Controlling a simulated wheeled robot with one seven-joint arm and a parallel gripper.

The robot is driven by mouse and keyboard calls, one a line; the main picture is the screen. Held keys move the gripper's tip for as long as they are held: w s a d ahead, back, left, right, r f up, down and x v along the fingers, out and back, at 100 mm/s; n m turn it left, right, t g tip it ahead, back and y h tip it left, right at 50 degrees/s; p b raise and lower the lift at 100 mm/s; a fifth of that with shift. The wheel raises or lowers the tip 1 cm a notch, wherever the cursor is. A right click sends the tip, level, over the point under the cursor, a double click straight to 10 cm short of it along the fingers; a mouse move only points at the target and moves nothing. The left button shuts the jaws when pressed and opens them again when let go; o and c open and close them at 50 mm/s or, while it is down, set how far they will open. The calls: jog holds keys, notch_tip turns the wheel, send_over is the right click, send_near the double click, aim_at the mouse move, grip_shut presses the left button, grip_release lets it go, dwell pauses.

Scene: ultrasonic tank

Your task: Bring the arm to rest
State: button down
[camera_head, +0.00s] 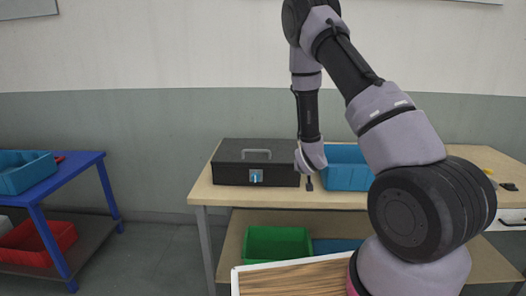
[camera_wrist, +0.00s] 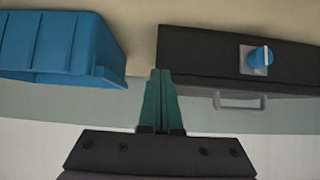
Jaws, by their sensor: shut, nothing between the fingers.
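My gripper (camera_wrist: 160,74) is shut and empty in the wrist view, its two green fingers side by side. In the head view my gripper (camera_head: 309,184) shows only as a small dark tip below the wrist, in front of the bench between the black box and the blue bin. The black box (camera_head: 228,173), with a grey handle on top and a blue knob on its front, stands on the wooden bench (camera_head: 330,200). The box also shows at the right of the wrist view (camera_wrist: 205,50), and nothing is seen touching my fingers.
A blue bin (camera_head: 347,172) stands right of the box. A green bin (camera_head: 277,245) is on the bench's lower shelf. A blue table (camera_head: 75,170) at left carries another blue bin (camera_head: 25,172), with a red bin (camera_head: 45,238) below. The floor between them is clear.

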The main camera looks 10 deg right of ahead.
jog(key=s+a+r+m+g+y, duration=0.1)
jog(key=s+r, duration=0.3)
jog(key=r, duration=0.9)
jog(key=s+a+r+m+g+y, duration=0.1)
jog(key=s+r, duration=0.4)
jog(key=r, duration=0.8)
jog(key=s+a+r, duration=0.1)
jog(key=s+r, duration=0.3)
jog(key=s, duration=0.4)
jog(key=s+r+y, duration=0.1)
jog(key=s+r, duration=0.3)
jog(key=s, duration=0.4)
jog(key=s+a+r+g+y, duration=0.1)
jog(key=s+r, duration=0.4)
jog(key=s, duration=0.3)
jog(key=shift+s+a, duration=0.3)
